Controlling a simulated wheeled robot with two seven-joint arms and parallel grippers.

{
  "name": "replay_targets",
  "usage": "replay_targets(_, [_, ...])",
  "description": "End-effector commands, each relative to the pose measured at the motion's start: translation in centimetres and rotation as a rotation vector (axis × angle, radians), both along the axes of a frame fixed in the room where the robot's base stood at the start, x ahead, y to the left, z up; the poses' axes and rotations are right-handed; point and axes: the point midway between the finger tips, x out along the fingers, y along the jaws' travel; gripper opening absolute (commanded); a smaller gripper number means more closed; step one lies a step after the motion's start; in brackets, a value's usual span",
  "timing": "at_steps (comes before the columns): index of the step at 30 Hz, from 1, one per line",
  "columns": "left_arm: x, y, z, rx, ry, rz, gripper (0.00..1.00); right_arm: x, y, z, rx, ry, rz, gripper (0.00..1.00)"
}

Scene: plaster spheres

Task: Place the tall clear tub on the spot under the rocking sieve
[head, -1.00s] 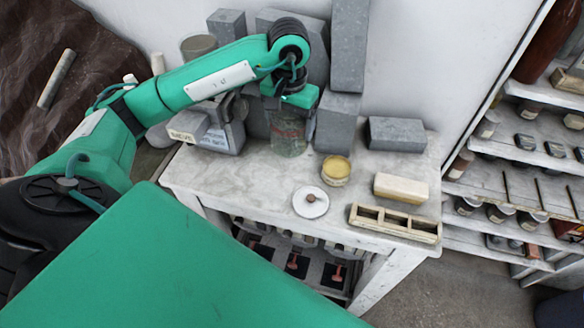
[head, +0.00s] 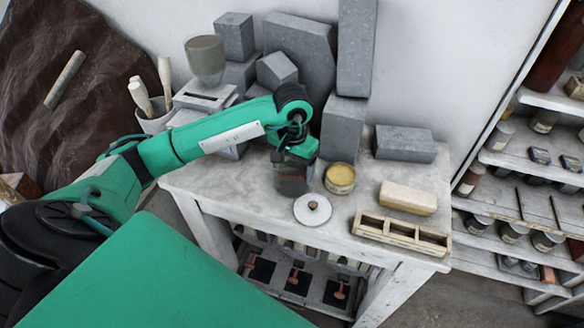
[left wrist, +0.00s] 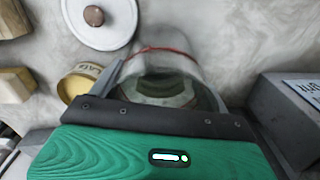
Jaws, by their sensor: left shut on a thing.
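The tall clear tub (head: 292,182) has a thin red band and is upright over the worktable, between the yellow tin and the grey blocks. My left gripper (head: 294,160) is shut on it from above. In the left wrist view, the tub (left wrist: 168,42) sits between the fingers of my left gripper (left wrist: 165,82). Whether its base touches the table is hidden. A pale grey boxy apparatus (head: 202,97) with a translucent beaker-like vessel (head: 205,58) stands at the back left. I cannot tell whether it is the rocking sieve. The spot is not distinguishable. My right gripper is not in view.
A round white lid (head: 312,211) with a brown knob lies just in front of the tub. A yellow tin (head: 340,178), cream block (head: 408,197) and divided wooden tray (head: 400,236) stand to the right. Grey blocks (head: 342,135) line the back. Shelves (head: 520,180) stand at far right.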

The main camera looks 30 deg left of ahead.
Motion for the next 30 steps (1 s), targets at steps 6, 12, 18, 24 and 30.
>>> replay_targets(6, [0.0,0.0,-0.2,0.0,-0.001,0.0,0.5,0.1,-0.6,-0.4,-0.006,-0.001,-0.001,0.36])
replay_targets(12, [0.0,0.0,-0.2,0.0,-0.001,0.0,1.0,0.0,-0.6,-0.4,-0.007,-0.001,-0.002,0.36])
replay_targets(18, [0.0,0.0,-0.2,0.0,0.0,0.0,1.0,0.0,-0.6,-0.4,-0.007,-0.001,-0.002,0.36])
replay_targets(24, [0.0,0.0,0.6,0.0,0.0,0.0,1.0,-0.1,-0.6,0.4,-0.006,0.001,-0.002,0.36])
replay_targets(30, [0.1,0.1,4.9,0.002,-0.005,0.0,1.0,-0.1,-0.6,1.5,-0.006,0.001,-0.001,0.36])
